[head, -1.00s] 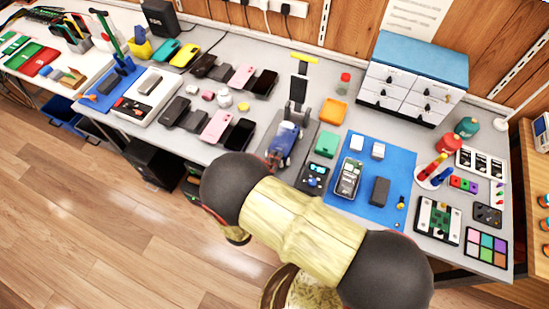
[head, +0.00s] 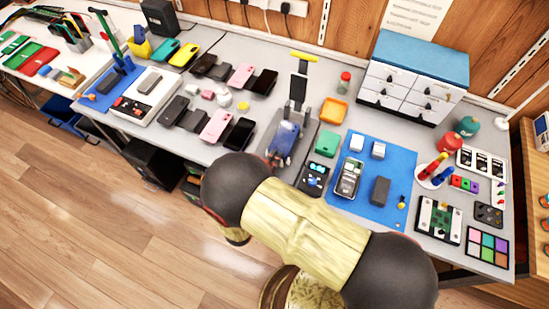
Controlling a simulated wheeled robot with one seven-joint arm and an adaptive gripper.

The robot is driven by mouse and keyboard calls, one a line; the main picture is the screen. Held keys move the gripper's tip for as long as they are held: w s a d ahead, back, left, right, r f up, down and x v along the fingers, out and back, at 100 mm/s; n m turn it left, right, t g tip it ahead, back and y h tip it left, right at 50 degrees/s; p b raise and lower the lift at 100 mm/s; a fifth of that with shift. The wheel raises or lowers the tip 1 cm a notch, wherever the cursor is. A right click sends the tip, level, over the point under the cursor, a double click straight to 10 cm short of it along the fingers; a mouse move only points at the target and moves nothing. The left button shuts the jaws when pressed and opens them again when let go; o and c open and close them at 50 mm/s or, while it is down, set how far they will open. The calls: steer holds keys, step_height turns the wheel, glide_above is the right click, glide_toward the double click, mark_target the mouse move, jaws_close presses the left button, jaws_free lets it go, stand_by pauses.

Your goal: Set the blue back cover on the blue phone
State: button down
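A blue item (head: 285,136) with dark parts is at the grey press stand (head: 298,92) with a yellow handle, just above my arm. It is too small to tell whether it is the blue back cover or something else. An opened phone (head: 349,178) lies on the blue mat (head: 375,207) with its inner parts showing. I cannot tell its frame colour, and no cover is clearly seen on it. My arm crosses the lower middle, in front of the bench edge. My gripper cannot be made out.
A dark block (head: 380,190) and two small white boxes (head: 357,142) (head: 378,150) share the blue mat. A green tray (head: 327,144) and an orange tray (head: 334,110) stand left of it. Drawers (head: 413,85) stand behind. Several phones lie left of the press.

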steer(key=shift+f+b, duration=0.35)
steer(key=shift+b, duration=0.1)
stand_by(0.4)
steer(key=shift+s+d+f+g+p, duration=0.1)
steer(key=shift+g+p, duration=0.2)
steer(key=shift+p, duration=0.05)
stand_by(0.6)
steer(key=shift+s+d+f+b, duration=0.1)
steer(key=shift+d+f+b, duration=0.05)
steer(key=shift+f+b, duration=0.3)
stand_by(0.7)
steer(key=c, duration=2.6)
jaws_free()
steer(key=o, duration=0.4)
steer(key=shift+o, duration=1.2)
steer(key=shift+w+r, duration=0.2)
steer(key=shift+a, duration=0.2)
steer(key=shift+o, duration=0.6)
steer(key=o, duration=0.3)
